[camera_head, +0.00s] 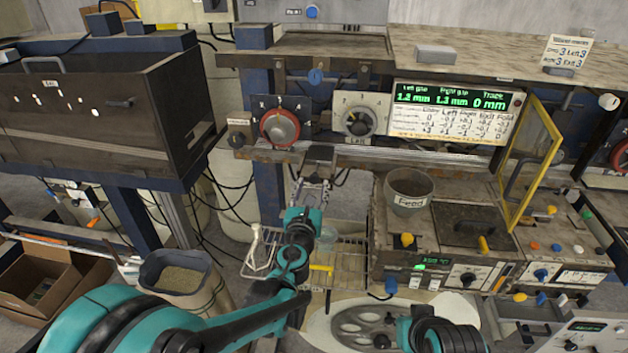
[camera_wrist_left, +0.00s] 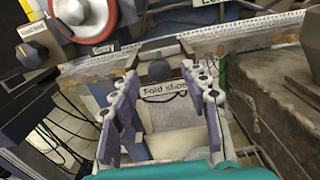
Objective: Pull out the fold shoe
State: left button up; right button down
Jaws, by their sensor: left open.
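The fold shoe (camera_head: 320,154) is a dark piece at the front edge of the machine's metal rail, below the two dials. In the left wrist view the fold shoe (camera_wrist_left: 160,49) shows a dark top, a round dark knob (camera_wrist_left: 159,70) and a white "Fold shoe" label below the knob. My left gripper (camera_head: 312,183) is just in front of and below it. In the left wrist view my left gripper (camera_wrist_left: 162,74) is open, with its purple-padded fingers on either side of the knob and label. I cannot tell whether they touch. My right gripper is not visible.
A red dial (camera_head: 279,127) and a grey dial (camera_head: 359,121) sit above the rail. A "Feed" cup (camera_head: 409,191) stands on the bench to the right. A wire rack (camera_head: 345,262) lies below my gripper. A yellow frame (camera_head: 531,160) stands at the right.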

aim_at(314, 180)
pick_arm(q)
jog(key=shift+w+d, duration=0.2)
jog(key=shift+w, duration=1.95)
grip_shut()
jog(key=s+a, duration=0.1)
jog(key=s, duration=1.1)
jog(key=shift+a, duration=0.3)
jog(key=shift+s, duration=0.1)
grip_release()
